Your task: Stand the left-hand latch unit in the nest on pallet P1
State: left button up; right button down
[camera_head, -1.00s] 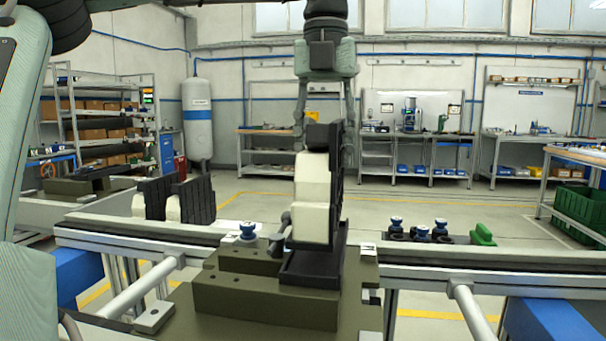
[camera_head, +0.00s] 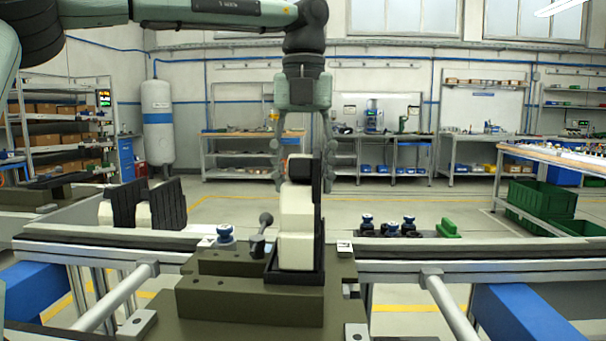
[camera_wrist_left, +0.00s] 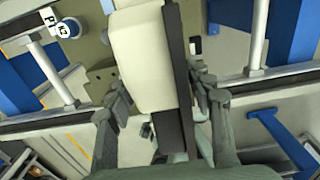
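The latch unit (camera_head: 296,222), a white housing with a black plate on its right side, stands upright in the black nest (camera_head: 296,277) on the olive pallet (camera_head: 250,302). My left gripper (camera_head: 302,170) is above it, with its fingers spread on either side of the unit's upper end. In the left wrist view, the unit's white body (camera_wrist_left: 142,60) and dark plate lie between the fingers (camera_wrist_left: 163,98), which look apart from it. The P1 label (camera_wrist_left: 49,16) shows at upper left there. The unit's underside is hidden in the nest. My right gripper is not in view.
Two similar black and white units (camera_head: 150,205) stand on the rail at left. A blue knob (camera_head: 225,232) and a ball-ended lever (camera_head: 264,226) are beside the nest. Several blue knobs (camera_head: 408,225) and a green block (camera_head: 448,228) sit at right.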

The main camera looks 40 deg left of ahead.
pick_arm(q)
jog(key=shift+o, duration=0.7)
notch_tip(320, 180, up, 12)
jog(key=shift+r, duration=0.1)
